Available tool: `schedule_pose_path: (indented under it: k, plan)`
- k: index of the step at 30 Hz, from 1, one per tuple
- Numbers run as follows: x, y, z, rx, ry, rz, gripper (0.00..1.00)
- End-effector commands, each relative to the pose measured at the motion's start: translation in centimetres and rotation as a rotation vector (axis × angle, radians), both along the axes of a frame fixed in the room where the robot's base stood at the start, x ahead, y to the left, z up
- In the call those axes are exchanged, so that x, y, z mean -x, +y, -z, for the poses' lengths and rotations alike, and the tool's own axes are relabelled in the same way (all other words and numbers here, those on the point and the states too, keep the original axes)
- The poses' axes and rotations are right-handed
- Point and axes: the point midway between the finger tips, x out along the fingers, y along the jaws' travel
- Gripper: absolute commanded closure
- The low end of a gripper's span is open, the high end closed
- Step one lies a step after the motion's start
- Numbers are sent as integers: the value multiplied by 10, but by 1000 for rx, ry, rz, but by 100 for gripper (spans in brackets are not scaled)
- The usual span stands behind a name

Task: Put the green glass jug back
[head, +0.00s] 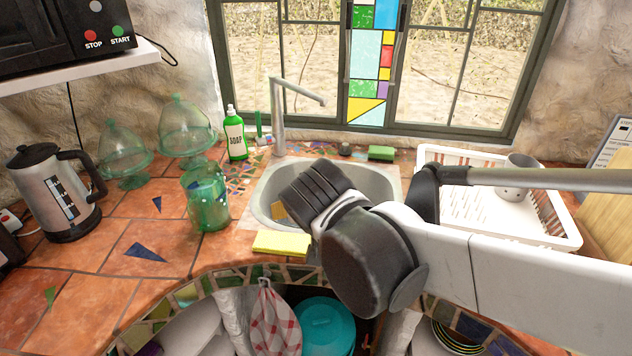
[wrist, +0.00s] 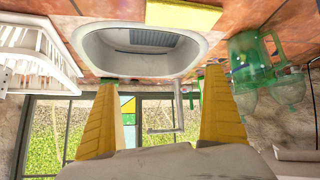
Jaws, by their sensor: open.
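The green glass jug (head: 207,200) stands upright on the terracotta counter, left of the sink and behind the yellow cloth or sponge. It is see-through and looks empty. In the wrist view, which is upside down, the jug (wrist: 250,62) shows at the right, beyond the right finger. My gripper (wrist: 158,80) is open, with its two yellow fingers wide apart and nothing between them. In the head view my dark wrist is over the sink's front right and hides most of the fingers. The gripper is apart from the jug.
Two green glass domed stands (head: 187,128) (head: 122,155) are behind the jug, and a kettle (head: 55,190) is at the left. The sink (head: 378,182) has a tall faucet (head: 279,120) and soap bottle (head: 235,135). A white dish rack (head: 560,215) holds a mug (head: 518,178). The left front counter is mostly clear.

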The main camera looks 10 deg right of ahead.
Motion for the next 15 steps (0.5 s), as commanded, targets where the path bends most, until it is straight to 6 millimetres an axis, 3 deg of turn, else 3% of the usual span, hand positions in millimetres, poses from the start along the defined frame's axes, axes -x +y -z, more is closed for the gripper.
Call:
schedule_pose_path:
  k: [1, 3, 6, 10, 15]
  plan:
    - [27, -27, 5, -11, 44, 12, 0]
    - [60, -48, 12, -31, 96, 1, 0]
    - [98, -64, 23, -62, 146, -21, 0]
    - [128, -70, 33, -92, 174, -49, 0]
    - [139, -71, 37, -104, 183, -66, 0]
